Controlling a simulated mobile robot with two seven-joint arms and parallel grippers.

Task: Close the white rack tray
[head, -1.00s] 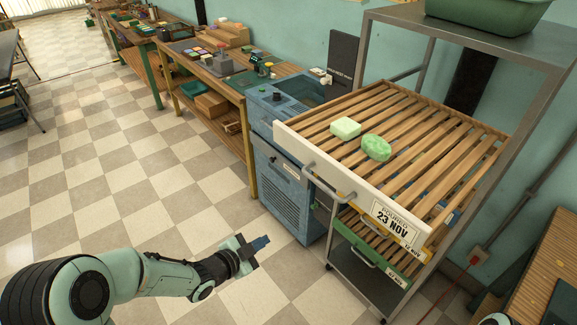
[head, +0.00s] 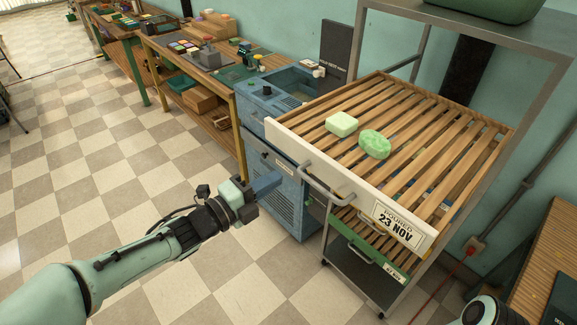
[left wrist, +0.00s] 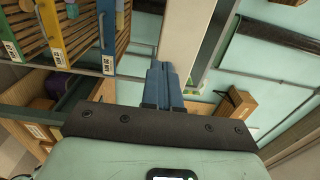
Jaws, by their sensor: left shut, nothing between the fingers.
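The white rack tray (head: 285,138) is the top tray of a metal rack and juts out toward me. Its white front carries a grey bar handle (head: 325,187) and a "23 NOV" label. Two green soaps, a squarish one (head: 341,124) and a rounded one (head: 375,144), lie on its wooden slats. My left gripper (head: 270,184) is shut and empty, left of the handle and apart from it in the head view. In the left wrist view its blue fingers (left wrist: 161,84) are together, in front of a pale upright panel. My right gripper is out of view.
A green-fronted tray (head: 350,243) sits lower in the rack. A blue cabinet (head: 285,200) stands left of the rack, with a long workbench (head: 205,62) beyond. A green bin (head: 480,8) rests on top of the rack. The tiled floor at left is clear.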

